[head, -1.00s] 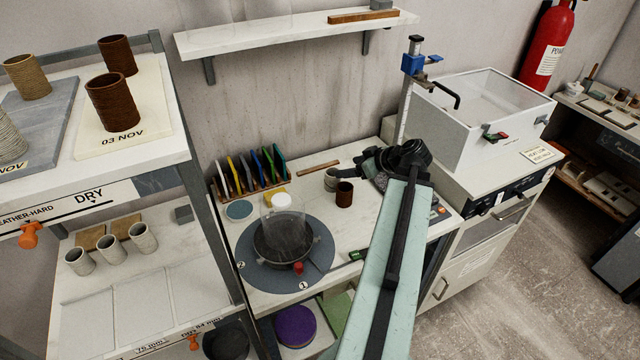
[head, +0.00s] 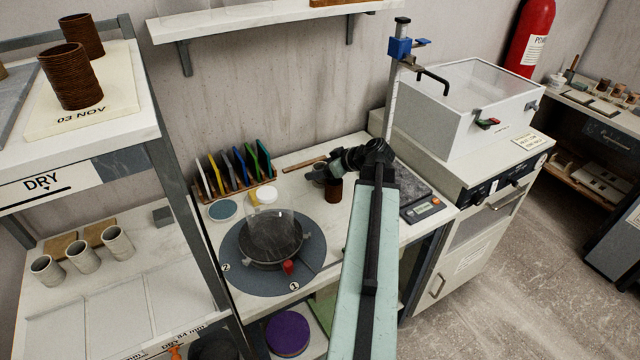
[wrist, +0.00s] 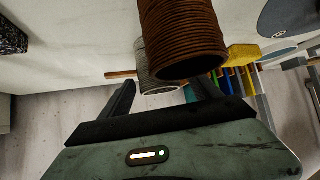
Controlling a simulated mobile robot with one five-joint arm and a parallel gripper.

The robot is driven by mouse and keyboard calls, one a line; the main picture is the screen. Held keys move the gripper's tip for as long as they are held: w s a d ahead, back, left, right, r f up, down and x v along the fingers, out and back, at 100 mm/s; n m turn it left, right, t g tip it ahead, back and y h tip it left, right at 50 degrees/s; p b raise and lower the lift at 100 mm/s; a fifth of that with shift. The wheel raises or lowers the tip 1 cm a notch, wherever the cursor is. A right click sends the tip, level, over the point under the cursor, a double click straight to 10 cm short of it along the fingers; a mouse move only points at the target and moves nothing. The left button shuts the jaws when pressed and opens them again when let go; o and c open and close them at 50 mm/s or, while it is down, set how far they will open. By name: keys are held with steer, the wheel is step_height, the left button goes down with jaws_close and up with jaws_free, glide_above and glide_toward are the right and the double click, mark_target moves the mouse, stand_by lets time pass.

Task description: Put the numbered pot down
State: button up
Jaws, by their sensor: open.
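A brown ribbed pot (head: 332,190) stands on the white worktop, close beside a grey pot (head: 319,174). In the wrist view the brown pot (wrist: 182,40) is large and near, and the grey pot (wrist: 154,68) shows partly behind it. My gripper (head: 338,164) is at the pots, partly hiding them. In the wrist view my gripper (wrist: 164,88) has its fingers spread apart, with the pots showing between and beyond them. I cannot tell whether a finger touches either pot. No number is readable on these pots.
A scale (head: 421,207) lies right of my arm. A shelf (head: 140,70) stands at left. The worktop's front edge is partly clear.

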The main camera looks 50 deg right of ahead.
steer(key=shift+w+f, duration=0.1)
steer(key=shift+w, duration=0.1)
jaws_close()
step_height(320, 180, up, 10)
steer(key=p, duration=1)
